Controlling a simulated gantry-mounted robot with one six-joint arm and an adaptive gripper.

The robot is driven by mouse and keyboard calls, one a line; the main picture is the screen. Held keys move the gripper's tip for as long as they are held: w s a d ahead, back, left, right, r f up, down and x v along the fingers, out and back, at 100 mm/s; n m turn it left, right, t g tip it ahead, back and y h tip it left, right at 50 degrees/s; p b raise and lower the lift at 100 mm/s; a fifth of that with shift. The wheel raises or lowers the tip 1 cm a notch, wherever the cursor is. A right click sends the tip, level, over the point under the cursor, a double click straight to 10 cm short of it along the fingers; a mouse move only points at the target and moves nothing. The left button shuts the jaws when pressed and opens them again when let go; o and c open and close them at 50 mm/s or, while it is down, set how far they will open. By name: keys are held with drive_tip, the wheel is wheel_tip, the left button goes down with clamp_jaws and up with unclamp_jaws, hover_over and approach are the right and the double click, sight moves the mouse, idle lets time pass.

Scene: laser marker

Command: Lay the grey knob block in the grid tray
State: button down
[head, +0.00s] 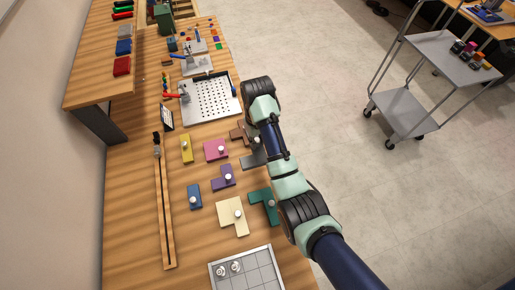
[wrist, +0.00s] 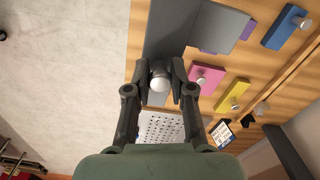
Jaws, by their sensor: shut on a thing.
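The grey knob block (wrist: 215,25) shows close up in the wrist view. Its pale round knob (wrist: 160,82) is between the two fingers of my gripper (wrist: 160,76), which is shut on it. In the head view a part of the grey block (head: 252,160) shows beside my arm, which hides the rest of it and my fingers. I cannot tell exactly how high it is above the table. The grid tray (head: 212,277) is at the bottom of the head view, cut off by the frame edge, with small round pieces in its upper left part.
Knob blocks stand on the wooden table: yellow (head: 186,149), pink (head: 215,149), purple (head: 222,181), blue (head: 194,196), cream (head: 233,217), teal (head: 266,203) and brown (head: 237,133). A perforated plate (head: 208,101) lies beyond. A long slotted rail (head: 165,220) lies at the left.

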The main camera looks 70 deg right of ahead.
wheel_tip(320, 180, up, 12)
drive_tip(key=p, duration=1.2)
drive_tip(key=shift+r, duration=0.25)
